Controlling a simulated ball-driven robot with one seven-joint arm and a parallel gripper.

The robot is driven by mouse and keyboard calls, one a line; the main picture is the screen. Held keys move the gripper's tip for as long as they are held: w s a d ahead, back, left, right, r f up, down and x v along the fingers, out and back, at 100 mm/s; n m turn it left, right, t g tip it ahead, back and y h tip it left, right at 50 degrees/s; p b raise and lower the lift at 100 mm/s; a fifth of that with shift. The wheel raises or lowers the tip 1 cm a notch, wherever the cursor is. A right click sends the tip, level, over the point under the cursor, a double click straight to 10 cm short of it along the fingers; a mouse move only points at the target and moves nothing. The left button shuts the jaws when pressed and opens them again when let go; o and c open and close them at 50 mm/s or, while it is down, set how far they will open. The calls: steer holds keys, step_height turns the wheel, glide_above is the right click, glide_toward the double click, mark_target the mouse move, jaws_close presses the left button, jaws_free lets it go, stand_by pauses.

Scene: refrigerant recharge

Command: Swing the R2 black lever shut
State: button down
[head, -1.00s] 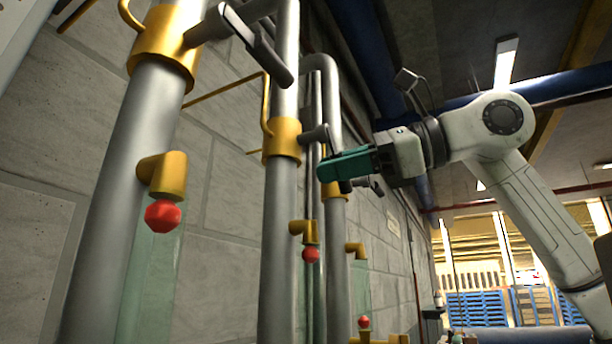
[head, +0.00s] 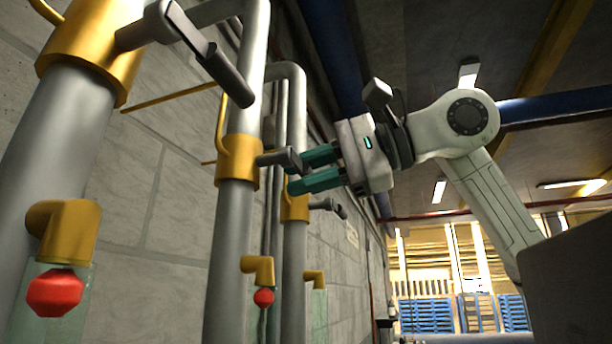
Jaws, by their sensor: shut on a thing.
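A black lever (head: 276,159) sticks out to the right from the yellow valve body (head: 238,160) on the middle grey pipe. No R2 label is readable, but this is the lever at my gripper. My gripper (head: 296,172) has two teal fingers, one above the other, reaching in from the right. They are shut on the lever's outer end, which is partly hidden by the fingers. A third dark lever (head: 328,205) shows on the farther pipe, below my gripper.
Three grey pipes run up along a grey block wall (head: 165,190). Yellow elbows with red knobs (head: 55,292) (head: 264,297) jut out below the valves. A thin yellow rod (head: 170,97) crosses behind. Open room lies to the right, with blue racks (head: 425,316) far back.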

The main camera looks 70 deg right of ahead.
steer(key=shift+r+n, duration=0.15)
steer(key=shift+n, duration=0.25)
steer(key=c, duration=1.1)
jaws_free()
steer(key=shift+a, duration=0.1)
steer(key=s, duration=0.3)
steer(key=s+r+b, duration=0.1)
steer(key=s, duration=0.3)
steer(key=s+r+b, duration=0.1)
steer(key=s, duration=0.2)
steer(key=shift+s+d, duration=0.25)
steer(key=shift+s, duration=0.05)
